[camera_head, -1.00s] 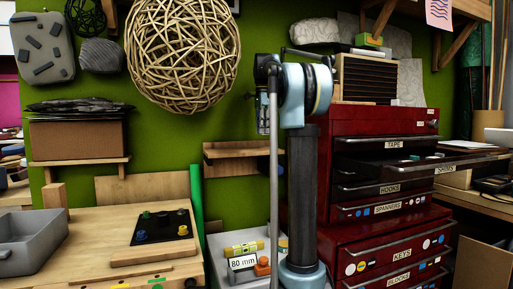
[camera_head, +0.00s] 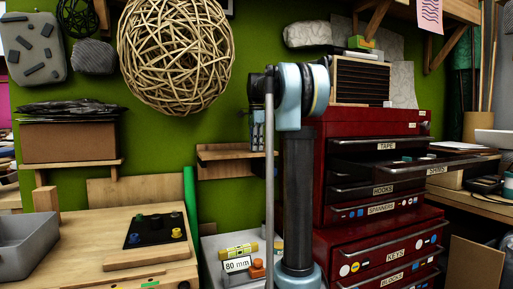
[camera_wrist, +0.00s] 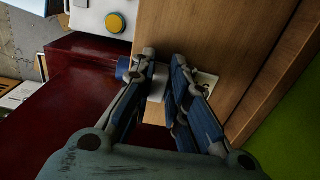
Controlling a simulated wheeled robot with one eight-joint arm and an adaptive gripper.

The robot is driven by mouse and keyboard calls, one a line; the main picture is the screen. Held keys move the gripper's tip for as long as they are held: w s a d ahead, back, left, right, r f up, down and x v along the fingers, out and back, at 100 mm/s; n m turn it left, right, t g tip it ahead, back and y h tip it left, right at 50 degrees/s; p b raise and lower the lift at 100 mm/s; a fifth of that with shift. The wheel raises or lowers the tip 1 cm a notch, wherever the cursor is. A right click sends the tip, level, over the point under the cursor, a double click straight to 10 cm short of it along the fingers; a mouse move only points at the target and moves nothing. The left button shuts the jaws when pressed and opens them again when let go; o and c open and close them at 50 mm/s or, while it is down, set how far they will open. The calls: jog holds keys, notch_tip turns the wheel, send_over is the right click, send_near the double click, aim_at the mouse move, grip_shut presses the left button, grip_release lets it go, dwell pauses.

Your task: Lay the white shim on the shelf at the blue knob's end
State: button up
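My gripper (camera_head: 257,148) points down just above the small wooden shelf (camera_head: 222,173) on the green wall. In the wrist view my gripper (camera_wrist: 163,57) has its blue fingers partly apart over the wooden surface (camera_wrist: 225,30). A white piece (camera_wrist: 157,88) shows between the fingers, and a pale plate (camera_wrist: 207,80) with dark spots shows beside the right finger. I cannot tell whether these are one piece, the shim, or whether the fingers grip it. A blue round part (camera_wrist: 122,68), possibly the blue knob, sits just left of the left finger. The fingers hide part of this area.
The red tool cabinet (camera_head: 365,125) stands close to the right of the shelf. A workbench with a black knob panel (camera_head: 152,228) is at left. The woven cane ball (camera_head: 175,50) hangs above.

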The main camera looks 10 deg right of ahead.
jog(key=o, duration=0.3)
jog(key=shift+o, duration=0.2)
notch_tip(320, 180, up, 12)
dwell(0.6)
jog(key=shift+r, duration=0.1)
jog(key=s+f+n, duration=0.5)
jog(key=s+f, duration=0.8)
jog(key=f, duration=0.3)
jog(key=s+f+n+t, duration=0.1)
jog(key=s+f+n, duration=0.4)
jog(key=s+f, duration=0.8)
jog(key=s+f+n+t, duration=0.1)
jog(key=s+f+n, duration=0.5)
jog(key=s+f, duration=0.7)
notch_tip(320, 180, down, 8)
jog(key=shift+r, duration=0.25)
